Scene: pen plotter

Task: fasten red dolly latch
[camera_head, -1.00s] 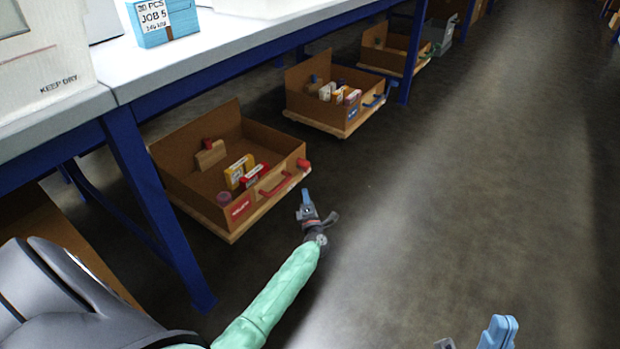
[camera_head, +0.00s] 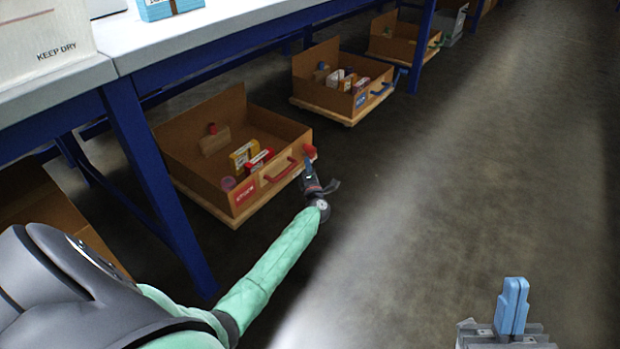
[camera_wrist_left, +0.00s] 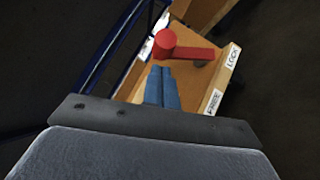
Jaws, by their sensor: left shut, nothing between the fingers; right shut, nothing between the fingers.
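The red latch (camera_head: 310,151) sits at the front right corner of the nearest wooden dolly (camera_head: 262,205). In the left wrist view the latch (camera_wrist_left: 190,51) shows a round knob at its left end and a bar running right. A LOCK label (camera_wrist_left: 232,57) and a FREE label (camera_wrist_left: 213,102) lie on the wood to its right. My left gripper (camera_head: 307,166) is shut and empty, its blue fingertips (camera_wrist_left: 161,72) just short of the knob; whether they touch it I cannot tell. My right gripper (camera_head: 514,290) is shut and empty at the lower right, far from the dolly.
The nearest dolly carries an open brown box with a red handle (camera_head: 281,171) and several small packages. A dolly with a blue handle (camera_head: 380,89) and one with a green handle (camera_head: 436,43) stand farther back. A blue table leg (camera_head: 150,175) stands left; the right floor is clear.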

